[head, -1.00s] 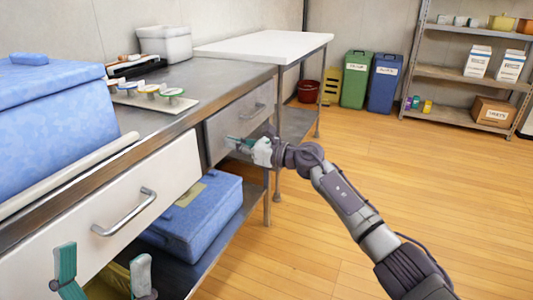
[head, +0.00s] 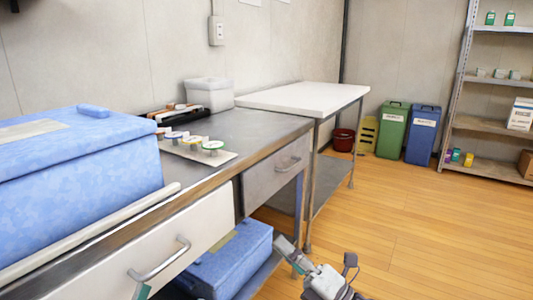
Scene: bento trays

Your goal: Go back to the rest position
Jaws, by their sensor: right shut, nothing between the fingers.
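My right gripper (head: 291,252) is at the bottom of the head view, right of centre. Its fingers are shut with nothing between them. It points up and left, in front of the lower shelf and apart from the drawers. Of my left gripper, only a small teal fingertip piece (head: 143,292) shows at the bottom edge, by the near drawer's handle. The rest of it is out of frame, so its opening cannot be told.
A steel counter (head: 255,128) holds a large blue box (head: 85,180), a pale board with several small round items, a dark tray (head: 176,112) and a grey bin (head: 208,93). Drawers (head: 275,172) and a lower blue case (head: 235,262) lie below. Wooden floor (head: 430,235) is clear at right.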

